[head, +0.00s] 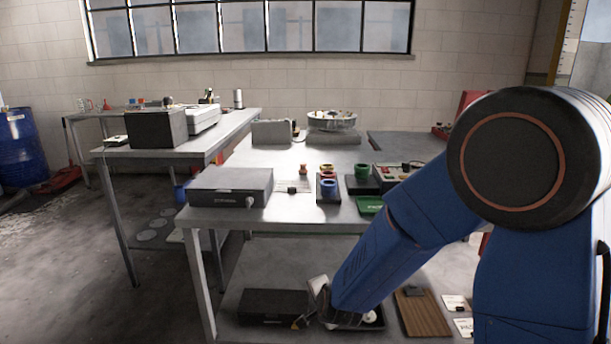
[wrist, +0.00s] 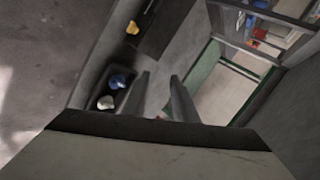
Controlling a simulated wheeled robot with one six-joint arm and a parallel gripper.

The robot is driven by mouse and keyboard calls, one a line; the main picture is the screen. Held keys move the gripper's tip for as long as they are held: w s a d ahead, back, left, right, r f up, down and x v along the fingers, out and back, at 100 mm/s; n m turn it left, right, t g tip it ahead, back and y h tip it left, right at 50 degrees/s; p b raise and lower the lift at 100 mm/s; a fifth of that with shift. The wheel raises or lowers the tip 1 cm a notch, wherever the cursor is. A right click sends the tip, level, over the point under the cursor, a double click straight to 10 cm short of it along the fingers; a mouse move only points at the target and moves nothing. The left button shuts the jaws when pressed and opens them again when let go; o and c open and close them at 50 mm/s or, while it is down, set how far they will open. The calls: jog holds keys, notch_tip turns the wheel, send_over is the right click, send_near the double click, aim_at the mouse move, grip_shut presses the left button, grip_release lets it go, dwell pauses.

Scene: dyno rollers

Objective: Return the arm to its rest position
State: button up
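My blue arm (head: 400,250) reaches down from the right side of the head view, in front of the bench, toward its lower shelf. My gripper (head: 318,300) is low, near the shelf's front, partly hidden by its own wrist. In the wrist view my gripper (wrist: 160,80) shows two grey fingers standing apart, with nothing seen between them. A dark tray (wrist: 88,90) holding a blue piece (wrist: 117,81) and a cream piece (wrist: 105,102) lies left of the fingers. I cannot tell how high the fingers are above the surface below.
The steel bench top (head: 290,220) is above my gripper, with a grey box (head: 230,188) and colored cups on it. The lower shelf holds a dark flat case (head: 272,305) and a brown board (head: 423,314). Open floor (head: 80,250) lies left.

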jog(key=s+d+r+n+g, duration=0.1)
jog(key=s+d+r+n, duration=0.4)
jog(key=r, duration=0.4)
jog(key=s+d+r+n+g+h, duration=0.1)
jog(key=s+d+r+n, duration=0.2)
jog(key=s+d, duration=0.7)
jog(key=s+d+r+n+g+h, duration=0.1)
jog(key=s+d+r+n+g, duration=0.1)
jog(key=s+d+r+n, duration=0.2)
jog(key=s+d+r, duration=0.1)
jog(key=s+d, duration=0.2)
jog(key=s, duration=0.3)
jog(key=s+d+r, duration=0.2)
jog(key=s+d, duration=0.2)
jog(key=s, duration=0.3)
jog(key=shift+g, duration=0.3)
jog(key=shift+o, duration=0.3)
